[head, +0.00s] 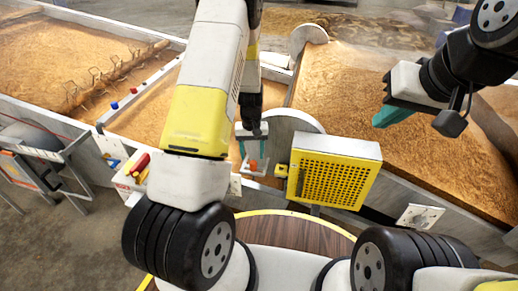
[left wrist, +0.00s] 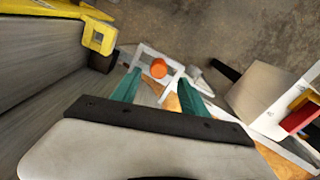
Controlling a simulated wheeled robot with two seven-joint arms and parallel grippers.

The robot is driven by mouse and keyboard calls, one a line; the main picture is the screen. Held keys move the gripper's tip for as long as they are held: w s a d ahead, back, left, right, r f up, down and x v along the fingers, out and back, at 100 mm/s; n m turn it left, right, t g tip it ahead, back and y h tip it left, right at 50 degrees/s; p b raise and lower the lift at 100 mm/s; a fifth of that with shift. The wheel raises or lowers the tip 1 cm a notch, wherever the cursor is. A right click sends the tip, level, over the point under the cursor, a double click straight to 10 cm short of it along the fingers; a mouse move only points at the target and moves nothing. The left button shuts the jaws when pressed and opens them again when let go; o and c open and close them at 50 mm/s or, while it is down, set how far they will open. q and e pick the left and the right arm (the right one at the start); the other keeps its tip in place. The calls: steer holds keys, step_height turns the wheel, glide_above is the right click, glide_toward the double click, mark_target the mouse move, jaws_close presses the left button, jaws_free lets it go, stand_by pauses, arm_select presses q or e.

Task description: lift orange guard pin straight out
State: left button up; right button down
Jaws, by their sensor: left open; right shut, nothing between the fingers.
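The orange guard pin (head: 253,165) shows as a small orange piece below my left gripper (head: 253,162). In the left wrist view the round orange end of the pin (left wrist: 158,68) lies between the teal fingertips of my left gripper (left wrist: 159,77), with a gap on each side. A white frame (left wrist: 150,52) surrounds it. The fingers are open and not closed on the pin; how deep they reach around it I cannot tell. My right gripper (head: 391,117) is shut and empty, above the grain at the right.
A yellow perforated box (head: 332,180) stands right of the pin, with a yellow latch piece (head: 281,170) beside it. A panel with red and yellow parts (head: 138,170) is at the left. Grain beds (head: 375,90) with grey walls lie behind.

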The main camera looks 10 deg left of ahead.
mark_target(253, 162)
arm_select(q)
step_height(253, 162, down, 6)
steer(key=shift+w+d+r, duration=0.1)
steer(key=shift+d+r, duration=0.05)
steer(key=shift+r, duration=0.05)
jaws_close()
